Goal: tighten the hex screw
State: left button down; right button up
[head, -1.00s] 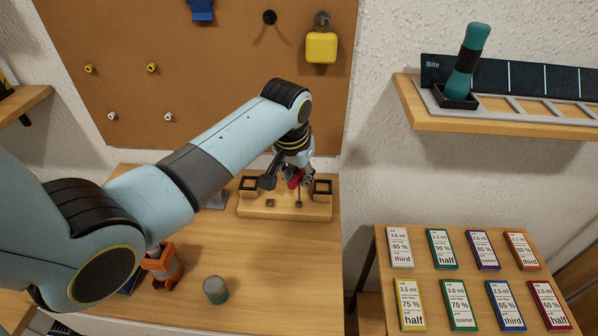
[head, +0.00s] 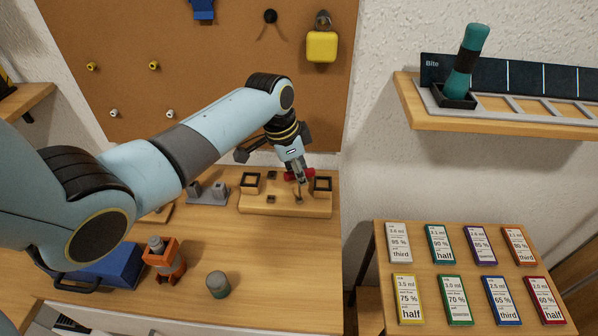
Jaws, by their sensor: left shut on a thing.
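My left gripper (head: 299,176) points down over the right half of a wooden block (head: 285,210) on the table. It is shut on a tool with a red handle (head: 309,173), which shows on both sides of the fingers. A thin grey shaft (head: 298,196) runs down below the fingers to the block top. The hex screw cannot be made out; the tool tip and gripper are small and cover that spot. Small dark square parts (head: 271,199) sit on the block. My right gripper is not in view.
A grey fixture (head: 207,193), an orange item (head: 164,262), a blue box (head: 110,266) and a grey-green cylinder (head: 218,285) are on the table. The table's front right is clear.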

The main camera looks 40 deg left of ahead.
pick_arm(q)
jog(key=shift+s+f, duration=0.1)
jog(key=m, duration=0.3)
jog(key=shift+f+m+g+h+b, duration=0.1)
jog(key=shift+m+g+h+b, duration=0.2)
jog(key=shift+g+b, duration=0.1)
jog(key=shift+s+m, duration=0.1)
jog(key=shift+m, duration=0.8)
jog(key=m+g+b, duration=0.1)
jog(key=m, duration=0.2)
jog(key=shift+f+h, duration=0.15)
jog(key=shift+h, duration=0.15)
jog(key=shift+m+g+b, duration=0.3)
jog(key=shift+m+b, duration=0.15)
jog(key=shift+m, duration=0.65)
